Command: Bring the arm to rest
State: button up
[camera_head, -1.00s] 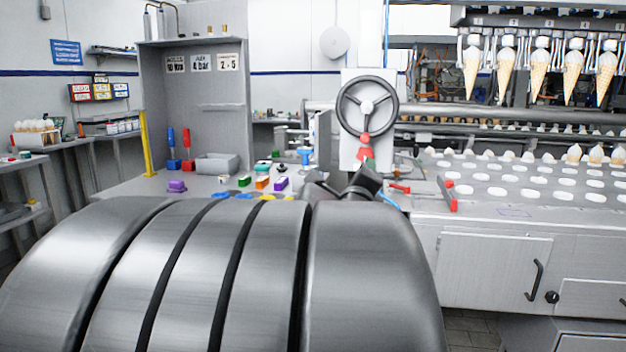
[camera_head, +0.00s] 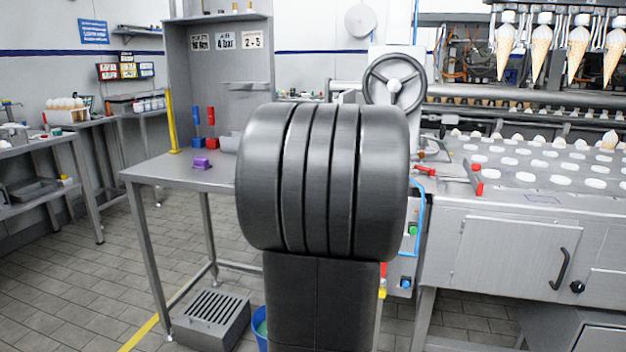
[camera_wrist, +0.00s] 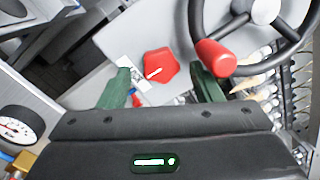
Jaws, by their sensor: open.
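My gripper (camera_wrist: 163,88) shows in the wrist view with its two green fingers apart and nothing between them. Beyond the fingers is a red knob (camera_wrist: 160,64) with a white pointer mark on a grey panel; I cannot tell the distance, but the fingers do not appear to touch it. A handwheel with a red handle (camera_wrist: 216,57) is at the upper right of the wrist view. In the head view my dark arm fills the centre, and it hides my gripper and part of the bench behind.
The handwheel (camera_head: 395,82) stands behind my arm in the head view. The cone machine counter (camera_head: 520,200) is at the right. A floor grate box (camera_head: 211,318) and blue bucket (camera_head: 261,328) are low. Floor at left is clear.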

jog(key=shift+w+d, duration=0.2)
jog(key=shift+w, duration=0.4)
jog(key=shift+s, duration=0.15)
jog(key=v, duration=1.4)
jog(key=x, duration=1.4)
jog(key=shift+n+p, duration=0.3)
jog(key=shift+n, duration=0.1)
